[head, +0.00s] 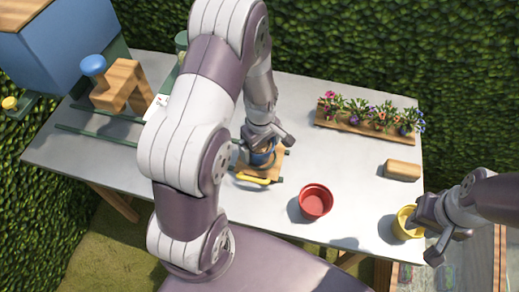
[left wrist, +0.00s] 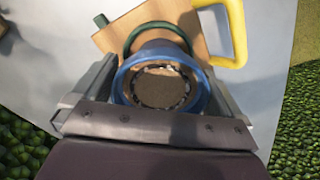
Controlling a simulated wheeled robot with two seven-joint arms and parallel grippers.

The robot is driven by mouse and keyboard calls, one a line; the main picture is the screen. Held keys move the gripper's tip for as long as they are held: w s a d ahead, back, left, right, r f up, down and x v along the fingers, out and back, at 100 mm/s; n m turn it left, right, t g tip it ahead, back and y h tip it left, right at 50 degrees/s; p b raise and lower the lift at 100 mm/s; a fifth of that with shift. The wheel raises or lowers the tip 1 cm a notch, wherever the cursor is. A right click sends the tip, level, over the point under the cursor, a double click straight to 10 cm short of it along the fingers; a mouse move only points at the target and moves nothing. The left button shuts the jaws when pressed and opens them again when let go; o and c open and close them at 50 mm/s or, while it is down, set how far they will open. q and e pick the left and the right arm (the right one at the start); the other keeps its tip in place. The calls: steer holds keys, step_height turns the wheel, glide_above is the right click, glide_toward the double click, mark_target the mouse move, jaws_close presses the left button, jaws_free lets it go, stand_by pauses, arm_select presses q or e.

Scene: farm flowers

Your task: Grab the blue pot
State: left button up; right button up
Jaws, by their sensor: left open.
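The blue pot (head: 262,158) stands on a small wooden board (head: 246,170) near the middle of the table. My left gripper (head: 266,138) is open, with one finger on each side of the pot. In the left wrist view, whether the fingers touch the pot is unclear. My right gripper (head: 436,228) is at the yellow pot (head: 406,223) at the table's right edge. Its fingers partly cover that pot, and I cannot tell if they are shut.
The board has a yellow handle (head: 254,180) and a green ring (left wrist: 137,33). A red pot (head: 315,201) stands to the right. A flower tray (head: 350,125) and a wooden block (head: 402,170) lie farther right. A wooden stand with a blue knob (head: 94,65) is at left.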

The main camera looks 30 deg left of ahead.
arm_select(q)
steer(key=shift+a+f, duration=0.1)
steer(key=shift+f, duration=0.5)
steer(key=shift+r, duration=0.1)
steer(key=c, duration=1)
